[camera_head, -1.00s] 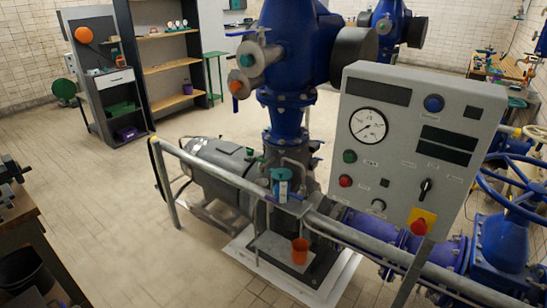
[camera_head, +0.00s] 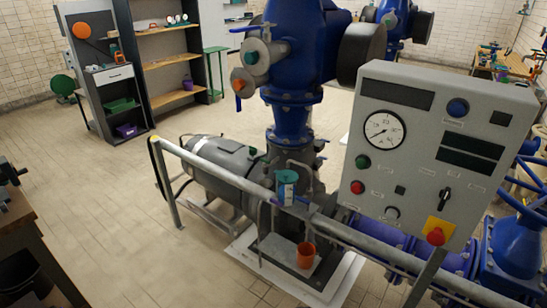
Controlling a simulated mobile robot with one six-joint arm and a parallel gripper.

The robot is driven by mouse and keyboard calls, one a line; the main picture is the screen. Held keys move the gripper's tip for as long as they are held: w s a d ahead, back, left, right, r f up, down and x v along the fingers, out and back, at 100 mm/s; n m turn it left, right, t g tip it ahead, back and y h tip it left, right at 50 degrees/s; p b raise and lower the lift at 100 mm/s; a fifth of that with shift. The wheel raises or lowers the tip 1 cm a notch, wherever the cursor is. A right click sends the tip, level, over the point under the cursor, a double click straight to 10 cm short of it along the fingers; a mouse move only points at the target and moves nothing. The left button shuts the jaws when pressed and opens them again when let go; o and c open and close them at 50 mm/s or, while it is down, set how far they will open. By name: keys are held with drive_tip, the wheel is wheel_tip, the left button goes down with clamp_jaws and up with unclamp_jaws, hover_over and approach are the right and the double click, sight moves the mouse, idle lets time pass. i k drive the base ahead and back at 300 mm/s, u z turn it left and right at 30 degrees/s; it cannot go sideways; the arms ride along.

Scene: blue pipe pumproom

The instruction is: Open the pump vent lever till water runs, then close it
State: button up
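The grey pump set (camera_head: 222,160) stands on a pale plinth behind a metal rail, with blue pipework rising from it. An orange cup (camera_head: 305,254) stands upright on a small grey ledge below and slightly right of the fitting. No running water is visible. My gripper is not in view.
A grey control panel (camera_head: 425,150) with a gauge stands right of the pump. The metal rail (camera_head: 215,175) crosses in front of the pump. A wooden bench (camera_head: 25,235) is at the left edge. The tiled floor between bench and rail is clear.

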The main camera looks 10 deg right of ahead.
sight(265, 162)
drive_tip(key=i, duration=1)
